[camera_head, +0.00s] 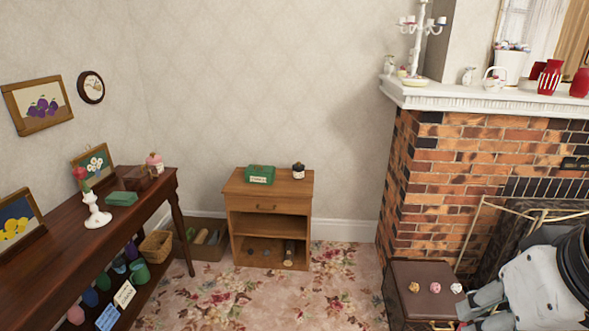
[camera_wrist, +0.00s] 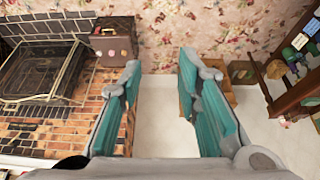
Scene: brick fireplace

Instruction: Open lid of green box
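A green box (camera_head: 260,175) with a pale label on its front sits on top of a small wooden cabinet (camera_head: 240,187) against the back wall; its lid looks shut. A second, flatter green box (camera_head: 121,198) lies on the long dark table at the left. I cannot tell which one the task means. My gripper (camera_head: 472,312) is at the lower right of the head view, far from both boxes. In the wrist view my gripper (camera_wrist: 159,65) is open, with nothing between its teal-padded fingers.
A brown case (camera_head: 425,285) with small flower-like balls on it stands by the brick fireplace (camera_head: 440,190). The long dark table (camera_head: 60,235) holds pictures and a white candlestick (camera_head: 95,210). A dark jar (camera_head: 298,170) stands beside the cabinet's green box. Floral carpet (camera_head: 270,300) lies open in the middle.

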